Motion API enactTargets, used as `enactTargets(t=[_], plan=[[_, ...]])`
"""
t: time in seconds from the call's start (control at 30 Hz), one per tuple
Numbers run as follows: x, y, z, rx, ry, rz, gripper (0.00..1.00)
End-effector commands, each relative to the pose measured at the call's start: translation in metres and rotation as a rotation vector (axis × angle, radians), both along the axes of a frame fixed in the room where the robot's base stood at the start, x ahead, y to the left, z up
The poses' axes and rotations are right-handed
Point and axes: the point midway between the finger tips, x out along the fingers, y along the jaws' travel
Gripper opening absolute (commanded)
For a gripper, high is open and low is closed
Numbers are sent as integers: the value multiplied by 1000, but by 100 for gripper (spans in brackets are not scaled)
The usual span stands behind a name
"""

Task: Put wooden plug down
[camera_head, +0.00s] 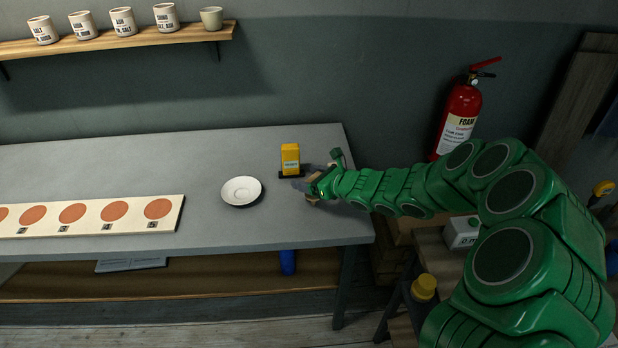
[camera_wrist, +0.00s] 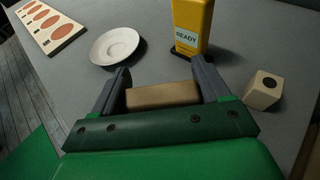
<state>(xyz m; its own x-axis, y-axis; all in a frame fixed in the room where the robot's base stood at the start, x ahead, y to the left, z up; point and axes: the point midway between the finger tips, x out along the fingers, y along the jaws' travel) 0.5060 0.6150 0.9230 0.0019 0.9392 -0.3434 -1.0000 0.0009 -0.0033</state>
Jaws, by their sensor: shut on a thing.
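My gripper (camera_wrist: 160,72) has its two dark fingers on either side of a plain tan wooden block, which I take as the wooden plug (camera_wrist: 162,95). It is held across between the fingers, close to the palm. I cannot tell whether the plug touches the table. The plug is hard to make out in the head view.
A yellow block marked READY (camera_wrist: 192,22) stands on a dark base just ahead. A white saucer (camera_head: 241,190) lies to the left. A pale cube with a dark spot (camera_wrist: 263,90) sits right of my gripper in the wrist view. A board with orange discs (camera_head: 98,222) lies farther left.

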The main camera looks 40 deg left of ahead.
Motion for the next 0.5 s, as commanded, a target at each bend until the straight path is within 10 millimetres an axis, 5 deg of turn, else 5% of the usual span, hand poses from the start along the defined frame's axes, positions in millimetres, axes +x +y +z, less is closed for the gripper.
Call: enactTargets(t=[0.3, 0.33, 0.5], plan=[[0, 0, -2, 1, 0, 0, 46], [0, 0, -2, 1, 0, 0, 80], [0, 0, -2, 1, 0, 0, 100]])
